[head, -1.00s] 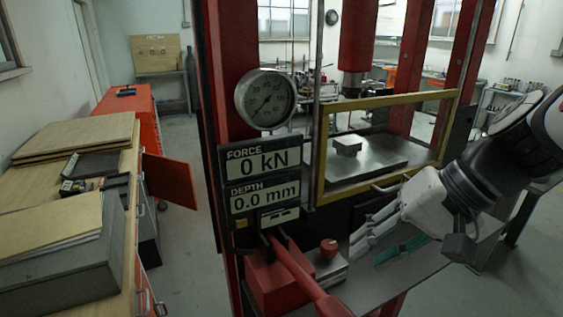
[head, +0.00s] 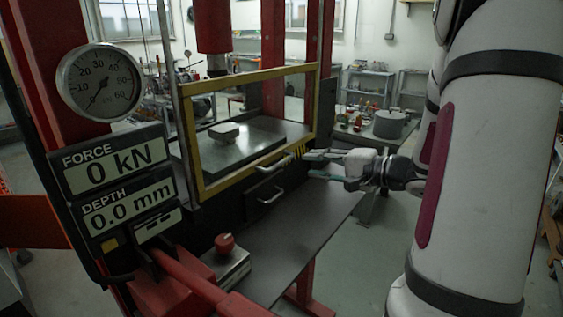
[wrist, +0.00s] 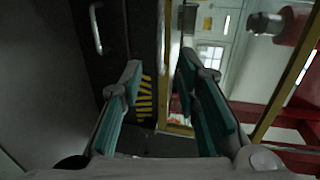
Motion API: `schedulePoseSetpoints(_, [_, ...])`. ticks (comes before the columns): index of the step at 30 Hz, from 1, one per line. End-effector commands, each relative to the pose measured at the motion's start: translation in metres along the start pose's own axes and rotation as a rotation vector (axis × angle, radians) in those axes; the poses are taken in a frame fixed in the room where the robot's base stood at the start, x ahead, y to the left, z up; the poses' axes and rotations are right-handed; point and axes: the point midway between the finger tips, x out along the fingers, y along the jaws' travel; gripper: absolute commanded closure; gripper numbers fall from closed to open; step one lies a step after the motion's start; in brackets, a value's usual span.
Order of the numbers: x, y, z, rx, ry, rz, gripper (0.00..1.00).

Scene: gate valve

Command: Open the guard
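The guard is a clear panel in a yellow frame (head: 246,175) across the front of the red press. It is down, in front of the press bed. A pale bar handle (head: 272,164) sits at its lower edge. My gripper (head: 309,165) is open and empty, beside the guard's lower right corner, right of the handle and apart from it. In the wrist view the two teal-padded fingers (wrist: 160,65) are spread, with a yellow-black striped strip (wrist: 145,98) between them. The guard's yellow frame edge (wrist: 180,129) also shows there. The guard handle is not clear in the wrist view.
A second handle (head: 268,196) is on the dark front below the guard; it also shows in the wrist view (wrist: 96,28). A red-knobbed box (head: 226,262) stands on the dark lower shelf (head: 290,235). A metal block (head: 224,131) lies on the press bed.

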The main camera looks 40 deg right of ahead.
Motion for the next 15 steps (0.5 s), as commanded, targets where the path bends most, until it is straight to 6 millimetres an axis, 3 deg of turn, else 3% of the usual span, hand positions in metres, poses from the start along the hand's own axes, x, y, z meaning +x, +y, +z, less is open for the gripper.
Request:
schedulePoseSetpoints(9, [0.064,0.000,0.002,0.002,-0.006,0.001,0.70])
schedulePoseSetpoints(15, [0.091,0.000,0.002,0.001,-0.005,0.002,0.70])
